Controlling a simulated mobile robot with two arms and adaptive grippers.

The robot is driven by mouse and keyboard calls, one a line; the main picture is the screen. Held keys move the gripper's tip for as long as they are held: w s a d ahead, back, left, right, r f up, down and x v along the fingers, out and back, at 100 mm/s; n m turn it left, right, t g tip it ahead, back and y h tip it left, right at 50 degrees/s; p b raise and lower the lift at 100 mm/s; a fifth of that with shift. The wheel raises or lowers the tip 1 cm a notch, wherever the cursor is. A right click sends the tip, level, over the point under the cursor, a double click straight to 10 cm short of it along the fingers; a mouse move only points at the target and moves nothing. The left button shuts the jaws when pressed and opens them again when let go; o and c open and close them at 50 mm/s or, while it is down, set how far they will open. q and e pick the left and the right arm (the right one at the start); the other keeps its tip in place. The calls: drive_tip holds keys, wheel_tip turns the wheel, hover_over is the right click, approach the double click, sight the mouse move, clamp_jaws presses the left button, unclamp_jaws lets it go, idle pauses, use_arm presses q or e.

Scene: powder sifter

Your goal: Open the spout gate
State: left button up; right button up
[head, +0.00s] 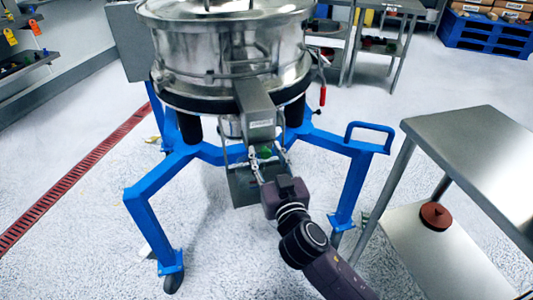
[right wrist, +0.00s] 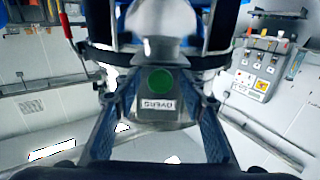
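The sifter's metal spout (head: 257,108) slopes down toward me from the round steel drum. A green round knob (head: 265,152) shows near its lower end. In the right wrist view the green knob (right wrist: 160,81) sits above an upside-down label reading "OVERS" on the grey spout (right wrist: 160,112). My right gripper (head: 266,163) is at the spout's end. Its two fingers are spread, one on each side of the knob, with space visible between. A dark grey plate (head: 243,189) hangs below the spout; its link to the gate is unclear. My left gripper is not in view.
The sifter's blue frame (head: 147,203) stands on casters around the spout, with a blue handle (head: 371,130) at right. A steel table (head: 480,150) stands at the right, a brown round object (head: 435,215) on its lower shelf. Open floor lies at front left.

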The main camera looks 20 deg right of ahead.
clamp_jaws()
idle(0.4)
